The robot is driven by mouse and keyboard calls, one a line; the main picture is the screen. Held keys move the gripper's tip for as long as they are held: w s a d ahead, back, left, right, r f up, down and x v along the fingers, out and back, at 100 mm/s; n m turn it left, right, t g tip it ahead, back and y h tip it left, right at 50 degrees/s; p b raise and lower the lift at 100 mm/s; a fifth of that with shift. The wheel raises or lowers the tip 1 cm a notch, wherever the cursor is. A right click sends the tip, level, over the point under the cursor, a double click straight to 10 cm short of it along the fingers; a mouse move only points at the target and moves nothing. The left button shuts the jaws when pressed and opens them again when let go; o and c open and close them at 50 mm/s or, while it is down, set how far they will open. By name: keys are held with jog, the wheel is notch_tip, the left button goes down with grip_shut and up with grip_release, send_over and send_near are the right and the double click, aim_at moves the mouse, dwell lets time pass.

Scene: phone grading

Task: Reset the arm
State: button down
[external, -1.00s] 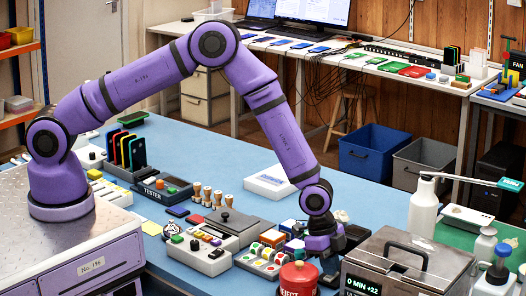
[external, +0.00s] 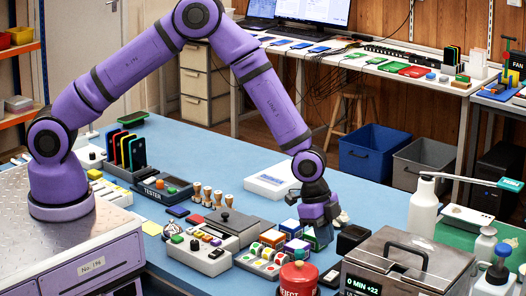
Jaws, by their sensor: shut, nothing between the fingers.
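My purple arm reaches from its base at the left over the blue table (external: 225,150). My gripper (external: 318,240) points down at the right part of the table, a little above or among small coloured blocks (external: 272,238). The fingertips are small and dark here, and I see nothing held in them. The gripper is shut and empty. A black open box (external: 351,238) stands just right of it.
A grey control box (external: 205,245), wooden stamps (external: 207,195) and a tester (external: 160,188) lie to the left. The table's back middle is clear.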

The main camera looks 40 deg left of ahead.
dwell(0.6)
jog(key=w+a+r+n+t, duration=0.2)
jog(key=w+a+r+n, duration=0.35)
jog(key=a+r, duration=1)
jog(key=w+a+r+n+t+y, duration=0.1)
jog(key=w+a+r+n, duration=0.1)
jog(key=a+r, duration=1.2)
jog(key=s+a+r+n+t+y, duration=0.1)
jog(key=s+a+r+n, duration=0.35)
jog(key=s+a, duration=0.5)
jog(key=s+a+r+n+t+y, duration=0.1)
jog(key=s+a+r+n, duration=0.35)
jog(key=a, duration=0.85)
jog(key=s+a+n, duration=0.1)
jog(key=s+a, duration=0.3)
jog(key=s, duration=0.6)
jog(key=shift+a+r+n, duration=0.2)
jog(key=shift+a+n, duration=0.05)
jog(key=shift+n, duration=0.1)
